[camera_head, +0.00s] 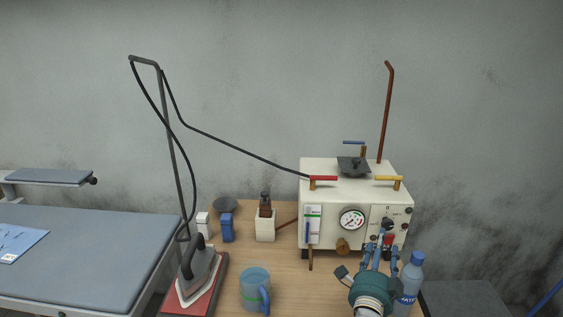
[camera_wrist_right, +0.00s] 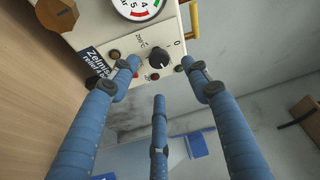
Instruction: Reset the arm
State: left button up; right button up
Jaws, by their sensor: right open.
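My right gripper (camera_head: 380,252) has blue fingers spread open and empty. It is in front of the lower right of a cream steam-generator box (camera_head: 330,208) with a round gauge (camera_head: 352,219). In the right wrist view, the fingers of the gripper (camera_wrist_right: 160,78) frame the box's control panel (camera_wrist_right: 140,62), with a black knob (camera_wrist_right: 159,57) between the two outer fingertips. I cannot tell whether any fingertip touches the panel. My left gripper is not in view.
A water bottle (camera_head: 412,274) stands close right of my right gripper. A blue mug (camera_head: 254,287), an iron (camera_head: 199,272) on a red pad and small containers occupy the wooden table (camera_head: 290,275). A grey padded board (camera_head: 85,245) is at left.

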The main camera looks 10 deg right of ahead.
jog(key=s+a+r+n+t+y, duration=0.2)
jog(key=a+n+t+y, duration=0.1)
jog(key=a+n+y, duration=1.2)
jog(key=s+a+f+n+g+y, duration=0.1)
jog(key=s+a+f+n+g, duration=0.65)
jog(key=s+a+f, duration=0.4)
jog(key=s+d+f+n+g+h, duration=0.1)
jog(key=s+d+f+g+h, duration=0.15)
jog(key=s, duration=0.45)
jog(key=s+d+f+n+g+h, duration=0.1)
jog(key=s+d+f+g, duration=0.25)
jog(key=s, duration=0.45)
jog(key=s+d+f+n+g+h, duration=0.1)
jog(key=s+d+f+g+h, duration=0.15)
jog(key=s, duration=0.45)
notch_tip(320, 180, down, 26)
jog(key=s+y, duration=0.1)
jog(key=s, duration=0.1)
jog(key=s+d+f, duration=0.1)
jog(key=s+f, duration=0.6)
jog(key=s, duration=0.1)
jog(key=s+d+f+g, duration=0.1)
jog(key=s+d+f, duration=0.1)
jog(key=s+f, duration=0.6)
jog(key=shift+s+d+f, duration=0.15)
jog(key=shift+s+d, duration=0.1)
jog(key=shift+s, duration=0.25)
